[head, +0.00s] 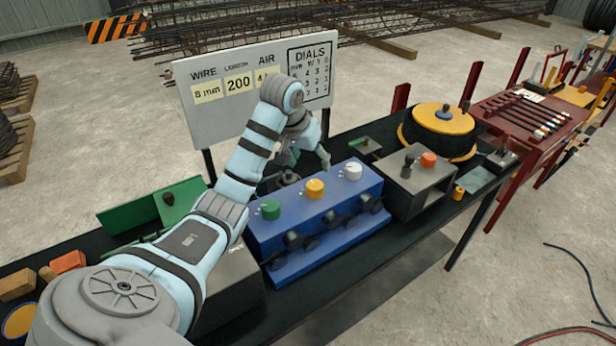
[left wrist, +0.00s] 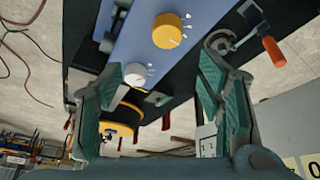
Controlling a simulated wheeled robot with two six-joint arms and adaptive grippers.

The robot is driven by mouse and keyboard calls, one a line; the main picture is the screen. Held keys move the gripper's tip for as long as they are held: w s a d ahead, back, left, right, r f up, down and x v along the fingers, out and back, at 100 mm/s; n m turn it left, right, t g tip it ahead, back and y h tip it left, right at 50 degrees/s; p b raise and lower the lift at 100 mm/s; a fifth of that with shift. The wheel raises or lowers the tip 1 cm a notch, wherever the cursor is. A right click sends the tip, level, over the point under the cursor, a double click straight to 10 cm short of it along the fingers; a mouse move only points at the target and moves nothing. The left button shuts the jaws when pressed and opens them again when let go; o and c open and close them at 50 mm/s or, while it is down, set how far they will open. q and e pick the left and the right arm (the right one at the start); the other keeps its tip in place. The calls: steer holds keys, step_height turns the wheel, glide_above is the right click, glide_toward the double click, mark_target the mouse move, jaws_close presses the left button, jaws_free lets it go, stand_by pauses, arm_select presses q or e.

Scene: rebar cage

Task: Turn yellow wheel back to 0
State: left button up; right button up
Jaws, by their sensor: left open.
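The yellow wheel (head: 315,188) is the middle dial on top of a blue box (head: 345,230), between a green dial (head: 270,209) and a white dial (head: 353,171). In the left wrist view the yellow wheel (left wrist: 168,30) shows near the top, with small white marks beside it; its setting is too small to read. The white dial (left wrist: 135,74) is below it there. My left gripper (head: 303,158) is behind the box's back edge, apart from the yellow wheel. In the left wrist view its green-padded fingers (left wrist: 160,75) are spread and empty. My right gripper is out of sight.
A sign (head: 225,90) stands behind the box, partly hidden by my left arm. A grey box (head: 415,185) with an orange knob is right of the blue box. A black spool with a yellow top (head: 440,117) stands farther right. An orange-handled tool (left wrist: 272,50) is near the right finger.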

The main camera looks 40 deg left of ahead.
mark_target(315, 185)
arm_select(q)
steer(key=shift+g, duration=0.3)
steer(key=x, duration=0.8)
steer(key=a+x, duration=0.1)
steer(key=x, duration=0.4)
steer(key=shift+s+f, duration=0.1)
steer(key=shift+s, duration=0.05)
steer(key=shift+d, duration=0.1)
steer(key=c, duration=1.1)
